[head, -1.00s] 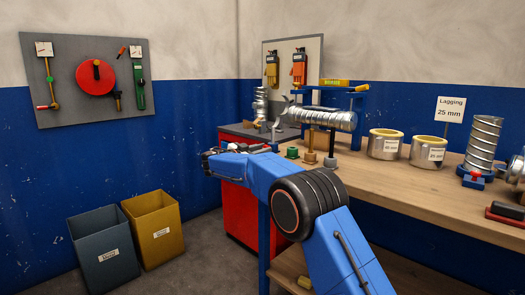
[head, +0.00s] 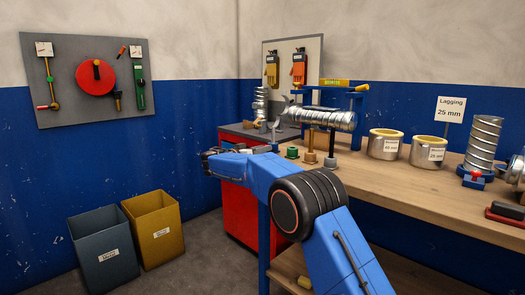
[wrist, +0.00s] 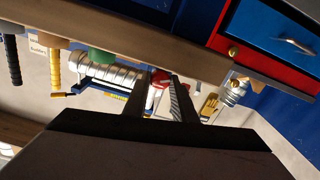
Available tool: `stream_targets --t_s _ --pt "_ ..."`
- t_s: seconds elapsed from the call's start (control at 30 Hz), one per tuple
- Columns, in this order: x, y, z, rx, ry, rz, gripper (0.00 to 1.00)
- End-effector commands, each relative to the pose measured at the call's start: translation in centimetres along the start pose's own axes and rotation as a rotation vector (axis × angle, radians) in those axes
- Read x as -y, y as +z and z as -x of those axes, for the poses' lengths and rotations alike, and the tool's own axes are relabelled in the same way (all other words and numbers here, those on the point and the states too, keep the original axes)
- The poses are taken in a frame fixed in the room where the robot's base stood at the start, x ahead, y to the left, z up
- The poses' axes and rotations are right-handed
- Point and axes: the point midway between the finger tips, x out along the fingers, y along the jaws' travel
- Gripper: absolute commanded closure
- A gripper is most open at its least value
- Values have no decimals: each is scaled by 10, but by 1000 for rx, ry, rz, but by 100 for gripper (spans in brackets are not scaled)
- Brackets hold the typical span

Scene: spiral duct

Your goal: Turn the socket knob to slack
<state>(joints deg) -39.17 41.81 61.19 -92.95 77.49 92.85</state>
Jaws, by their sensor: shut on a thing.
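My gripper (wrist: 158,82) reaches away from the camera in the wrist view, its two dark fingers close together around a small red piece (wrist: 159,77). This red piece looks like the socket knob, but the fingers hide most of it and its setting cannot be read. In the head view my gripper (head: 207,158) is beyond the blue forearm, in front of the red cabinet, and the knob cannot be made out there. The spiral duct (head: 322,118) lies level on supports above the bench. It also shows, tilted, in the wrist view (wrist: 112,72).
Green (head: 292,153) and brown (head: 310,157) stands are on the wooden bench (head: 400,187), near the duct. Lagging rolls (head: 384,146) are to the right. The red cabinet (head: 236,210) stands behind the arm.

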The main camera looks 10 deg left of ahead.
Motion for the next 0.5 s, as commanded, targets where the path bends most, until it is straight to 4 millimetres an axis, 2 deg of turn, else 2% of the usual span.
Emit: stream_targets --t_s 0.2,0.5 --pt "1 0 1 1 -1 136 98" --pt "1 1 1 1 -1 235 98"
